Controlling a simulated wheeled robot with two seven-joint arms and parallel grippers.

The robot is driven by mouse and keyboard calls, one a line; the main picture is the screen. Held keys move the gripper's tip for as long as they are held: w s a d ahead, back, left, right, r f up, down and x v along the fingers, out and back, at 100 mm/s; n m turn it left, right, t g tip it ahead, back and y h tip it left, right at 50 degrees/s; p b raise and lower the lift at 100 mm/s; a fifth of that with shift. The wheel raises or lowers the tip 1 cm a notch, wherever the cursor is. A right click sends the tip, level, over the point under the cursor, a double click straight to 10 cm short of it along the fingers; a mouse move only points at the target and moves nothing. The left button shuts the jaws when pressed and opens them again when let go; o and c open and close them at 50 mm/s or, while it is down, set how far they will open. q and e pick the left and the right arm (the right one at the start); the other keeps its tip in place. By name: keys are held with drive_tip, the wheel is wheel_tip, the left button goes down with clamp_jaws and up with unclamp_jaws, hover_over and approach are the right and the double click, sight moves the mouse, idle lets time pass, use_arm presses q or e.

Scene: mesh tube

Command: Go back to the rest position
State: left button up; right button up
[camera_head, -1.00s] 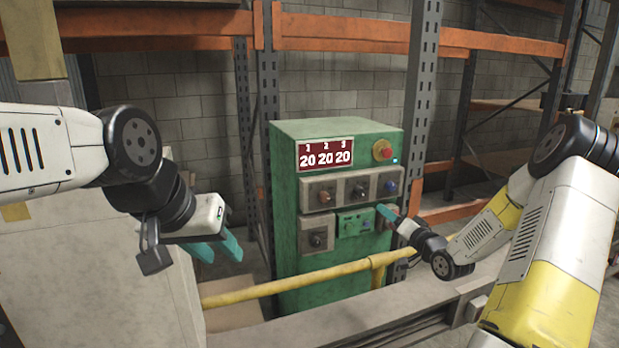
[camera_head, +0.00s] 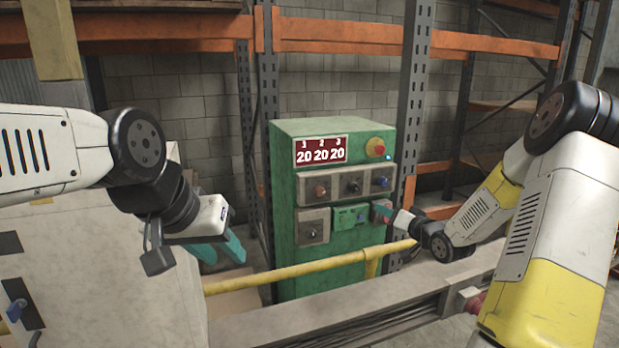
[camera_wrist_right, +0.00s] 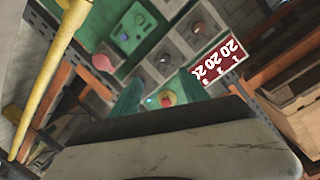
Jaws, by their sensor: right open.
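My right gripper (camera_head: 385,210) is in front of the lower right of a green control cabinet (camera_head: 330,126), with its teal fingertip overlapping the panel in the head view. It is open and holds nothing that I can see. In the right wrist view its teal fingers show above the dark wrist body, with the panel beyond. Whether it touches the panel cannot be told. My left gripper (camera_head: 222,248) hangs at the left with its teal fingers apart and empty, in front of a pale cabinet (camera_head: 110,270).
The cabinet has a red display (camera_head: 320,150) reading 20 20 20, a red stop button (camera_head: 377,147) and several knobs. A yellow rail (camera_head: 300,273) and a grey beam (camera_head: 350,310) cross in front. Orange and grey racking (camera_head: 417,90) stands behind.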

drive_tip(key=s+a+r+n+g+h, duration=0.25)
drive_tip(key=s+r+g+h, duration=0.25)
drive_tip(key=s+r, duration=0.8)
drive_tip(key=s+a+g+y, duration=0.1)
drive_tip(key=s+a+g, duration=0.1)
drive_tip(key=s, duration=0.9)
drive_tip(key=s+a+g+y, duration=0.1)
drive_tip(key=s+a, duration=0.4)
drive_tip(key=s, duration=0.7)
drive_tip(key=shift+s+f+n+g, duration=0.25)
drive_tip(key=shift+n+g, duration=0.1)
drive_tip(key=shift+g, duration=0.15)
drive_tip(key=shift+w, duration=0.15)
